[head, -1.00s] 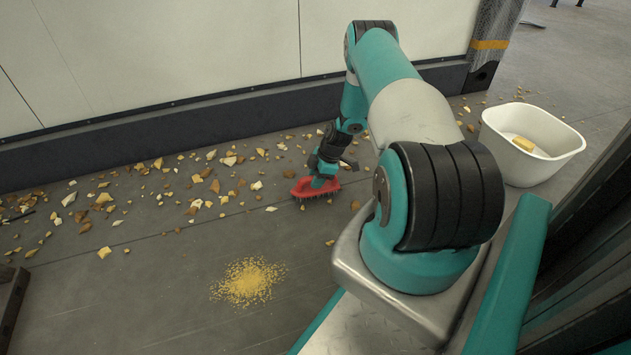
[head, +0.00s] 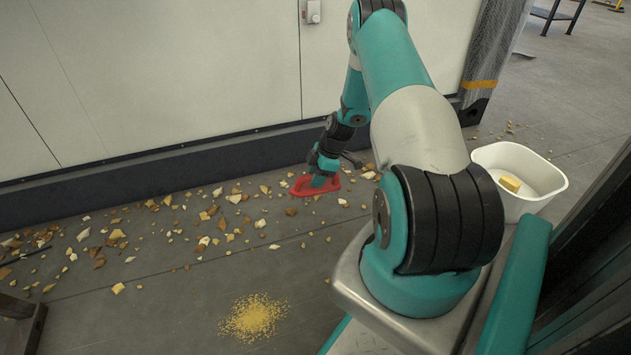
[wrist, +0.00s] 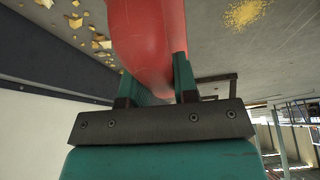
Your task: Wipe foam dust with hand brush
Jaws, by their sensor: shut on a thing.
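The red hand brush (head: 316,187) is held in my gripper (head: 321,178), near the base of the wall in the head view. In the wrist view my gripper (wrist: 158,88) is shut on the red brush body (wrist: 145,35). The brush's bristles are hidden in both current views. A pile of fine yellow foam dust (head: 252,317) lies on the grey floor at the lower middle of the head view, well apart from the brush. The dust also shows at the top right of the wrist view (wrist: 244,13).
Many tan and brown foam chunks (head: 203,246) are scattered over the floor left of the brush. A white tub (head: 537,181) with a yellow block (head: 509,183) in it stands at the right. A dark skirting (head: 150,177) runs along the wall. Floor around the dust is clear.

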